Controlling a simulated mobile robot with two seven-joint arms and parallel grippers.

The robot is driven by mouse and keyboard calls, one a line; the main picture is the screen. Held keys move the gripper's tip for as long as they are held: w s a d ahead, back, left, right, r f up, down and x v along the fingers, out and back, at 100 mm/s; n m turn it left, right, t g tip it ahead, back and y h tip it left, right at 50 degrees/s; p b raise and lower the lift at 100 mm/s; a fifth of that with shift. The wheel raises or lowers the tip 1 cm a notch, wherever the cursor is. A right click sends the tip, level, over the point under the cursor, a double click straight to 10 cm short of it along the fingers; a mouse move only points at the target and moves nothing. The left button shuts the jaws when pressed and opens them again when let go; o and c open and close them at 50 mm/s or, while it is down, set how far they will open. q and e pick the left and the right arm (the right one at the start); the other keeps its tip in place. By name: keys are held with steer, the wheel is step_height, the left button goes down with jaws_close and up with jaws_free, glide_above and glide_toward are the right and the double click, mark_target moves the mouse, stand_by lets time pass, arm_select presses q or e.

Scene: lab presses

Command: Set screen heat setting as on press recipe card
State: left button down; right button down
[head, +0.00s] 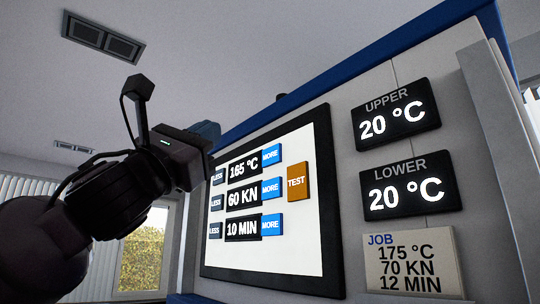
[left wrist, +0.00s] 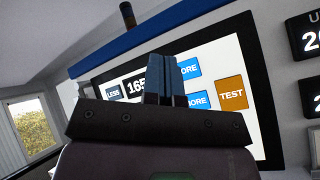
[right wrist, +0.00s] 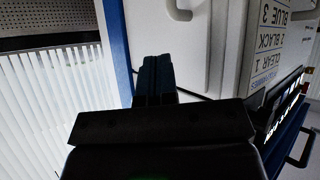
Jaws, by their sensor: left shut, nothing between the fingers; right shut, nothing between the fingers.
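The press screen (head: 262,250) shows three rows in the head view: a heat value of 165 °C (head: 243,168), 60 KN and 10 MIN. Each row has a LESS button on the left and a blue MORE button (head: 271,155) on the right. An orange TEST button (head: 298,182) is right of them. The job card (head: 410,262) reads 175 °C, 70 KN, 12 MIN. My left gripper (head: 208,131) is shut and empty by the screen's upper left edge. In the left wrist view its fingers (left wrist: 166,78) overlap the screen. My right gripper (right wrist: 155,75) is shut and empty, away from the screen.
Upper (head: 398,112) and lower (head: 404,186) displays both read 20 °C, right of the screen. In the right wrist view, a text label (right wrist: 275,45) on a pale panel and a blue handled front (right wrist: 292,140) stand at the right.

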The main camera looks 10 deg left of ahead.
mark_target(272, 156)
arm_select(q)
steer(key=shift+w, duration=0.1)
stand_by(0.3)
steer(key=w+d+p, duration=0.1)
steer(key=w+d, duration=0.4)
steer(key=w, duration=0.2)
steer(key=shift+d, duration=0.25)
steer(key=shift+w+d, duration=0.1)
stand_by(2.1)
steer(key=shift+w+d, duration=0.15)
steer(key=shift+w, duration=0.05)
steer(key=shift+w+d, duration=0.25)
steer(key=shift+w, duration=0.05)
stand_by(1.0)
stand_by(0.4)
steer(key=shift+s+a, duration=0.5)
steer(key=shift+s, duration=0.15)
